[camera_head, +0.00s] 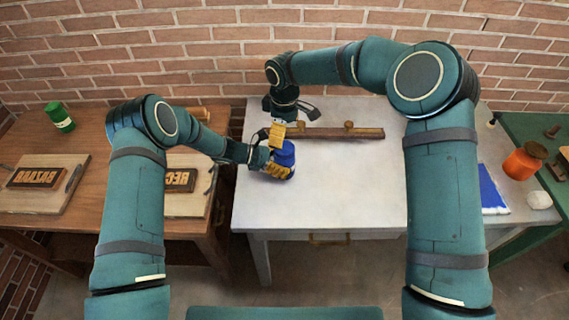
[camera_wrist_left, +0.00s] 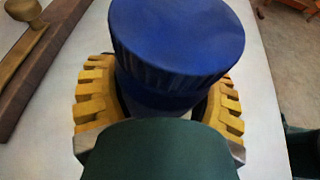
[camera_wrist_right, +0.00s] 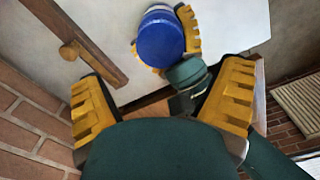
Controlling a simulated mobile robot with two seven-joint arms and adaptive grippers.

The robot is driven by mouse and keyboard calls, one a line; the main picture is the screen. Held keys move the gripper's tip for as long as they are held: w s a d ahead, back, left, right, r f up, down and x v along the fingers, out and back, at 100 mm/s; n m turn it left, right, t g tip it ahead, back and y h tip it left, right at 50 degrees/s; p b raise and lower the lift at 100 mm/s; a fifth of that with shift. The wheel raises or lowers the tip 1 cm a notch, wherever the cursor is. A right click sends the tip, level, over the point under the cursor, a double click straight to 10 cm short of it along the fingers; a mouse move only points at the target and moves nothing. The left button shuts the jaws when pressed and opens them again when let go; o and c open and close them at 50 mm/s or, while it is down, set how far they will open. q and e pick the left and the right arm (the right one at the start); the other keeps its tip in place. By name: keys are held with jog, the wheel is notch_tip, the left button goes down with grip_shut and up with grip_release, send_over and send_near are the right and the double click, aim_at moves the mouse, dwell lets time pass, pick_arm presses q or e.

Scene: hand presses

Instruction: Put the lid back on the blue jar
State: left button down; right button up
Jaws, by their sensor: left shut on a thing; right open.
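The blue jar (camera_head: 286,156) is at the left part of the pale table, between the yellow fingers of my left gripper (camera_head: 279,170). In the left wrist view a wide, ridged blue lid (camera_wrist_left: 177,35) sits on top of the narrower blue body (camera_wrist_left: 160,95). The lid looks level; whether it is fully tightened I cannot tell. The jar looks upright, but its base is hidden. My right gripper (camera_head: 277,133) is open and empty, just behind and above the jar. In the right wrist view the lid's round top (camera_wrist_right: 160,38) shows beyond my open fingers.
A brown wooden rail with knobs (camera_head: 335,133) lies behind the jar on the pale table (camera_head: 340,190). A brown table (camera_head: 90,135) at left holds boards with letter blocks and a green jar (camera_head: 60,117). The pale table's middle is clear.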

aim_at(284, 147)
notch_tip(284, 147, down, 7)
jog(key=shift+r, duration=0.15)
dwell(0.4)
jog(key=c, duration=1.3)
jog(key=o, duration=1.3)
notch_tip(284, 147, up, 12)
